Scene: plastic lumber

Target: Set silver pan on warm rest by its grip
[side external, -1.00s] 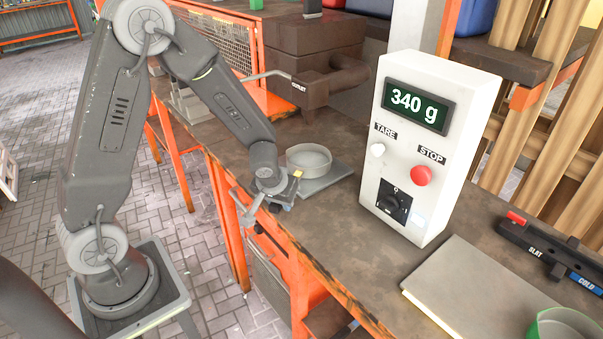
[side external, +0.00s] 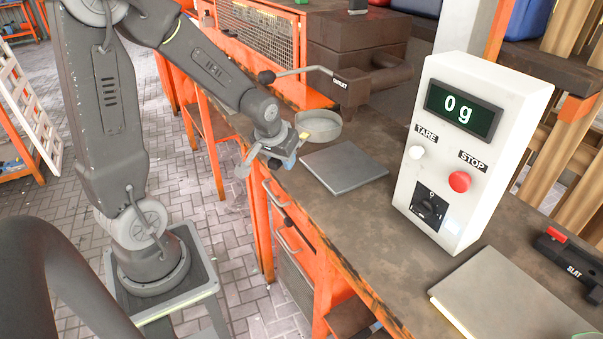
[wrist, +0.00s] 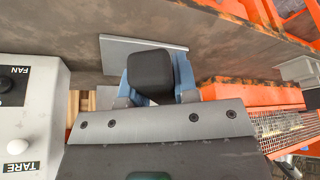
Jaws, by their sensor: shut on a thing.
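The silver pan (side external: 318,126) is a shallow round dish, off the grey scale plate (side external: 343,168) and beyond its far left edge in the side view. My gripper (side external: 291,148) is at the pan's near side. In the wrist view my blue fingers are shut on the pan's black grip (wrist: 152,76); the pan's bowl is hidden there. The scale box (side external: 470,150) reads 0 g. A flat pale slab (side external: 500,295) with a lit yellowish edge lies at the lower right; no label on it is readable, so I cannot tell if it is the warm rest.
A dark pipe fitting marked OUTLET (side external: 375,82) with a lever stands behind the pan. A black block marked SLAT (side external: 570,262) is at the right edge. The tall scale box stands between the scale plate and the pale slab.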

